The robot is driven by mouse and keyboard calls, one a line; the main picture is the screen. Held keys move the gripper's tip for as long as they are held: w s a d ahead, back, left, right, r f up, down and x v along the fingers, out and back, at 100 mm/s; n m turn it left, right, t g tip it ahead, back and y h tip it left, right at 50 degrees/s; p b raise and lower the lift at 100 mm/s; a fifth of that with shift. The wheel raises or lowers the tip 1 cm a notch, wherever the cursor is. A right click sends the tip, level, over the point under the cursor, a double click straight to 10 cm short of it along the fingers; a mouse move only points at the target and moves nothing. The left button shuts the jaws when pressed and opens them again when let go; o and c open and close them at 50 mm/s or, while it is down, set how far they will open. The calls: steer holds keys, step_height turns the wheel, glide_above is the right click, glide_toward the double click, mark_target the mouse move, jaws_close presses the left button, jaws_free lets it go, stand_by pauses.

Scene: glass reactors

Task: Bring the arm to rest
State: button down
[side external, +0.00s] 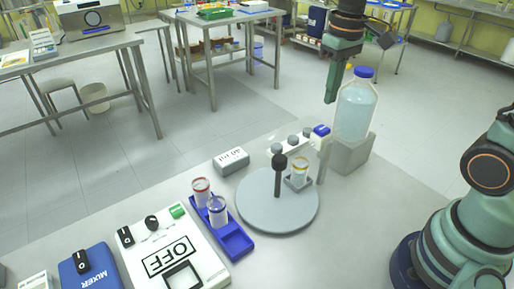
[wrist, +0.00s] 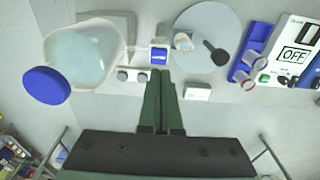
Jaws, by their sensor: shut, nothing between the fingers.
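My gripper (side external: 331,88) hangs in the air at the upper right of the side view, pointing down, just left of the large glass bottle (side external: 355,108) with a blue cap. Its green fingers (wrist: 162,105) lie together in the wrist view, with nothing between them. The bottle (wrist: 85,52) holds pale liquid and stands on a grey block (side external: 350,153). In the wrist view it is left of the fingers. The gripper appears apart from the bottle and from everything on the table.
A round grey plate (side external: 258,215) carries a black-knobbed post and a small jar (side external: 299,171). A blue rack (side external: 236,241) with jars, a white box (side external: 231,160), an OFF panel (side external: 176,245) and a blue mixer (side external: 86,272) stand left.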

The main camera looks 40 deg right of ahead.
steer(key=s+a+r+t, duration=0.1)
steer(key=s+t, duration=0.4)
steer(key=s, duration=0.1)
steer(key=shift+a+r, duration=0.15)
steer(key=shift+w+r, duration=0.1)
stand_by(0.5)
steer(key=shift+w+d+g, duration=0.75)
steer(key=shift+w+g, duration=2.05)
steer(key=shift+w, duration=0.55)
steer(key=shift+f, duration=3.55)
steer(key=shift+f, duration=0.1)
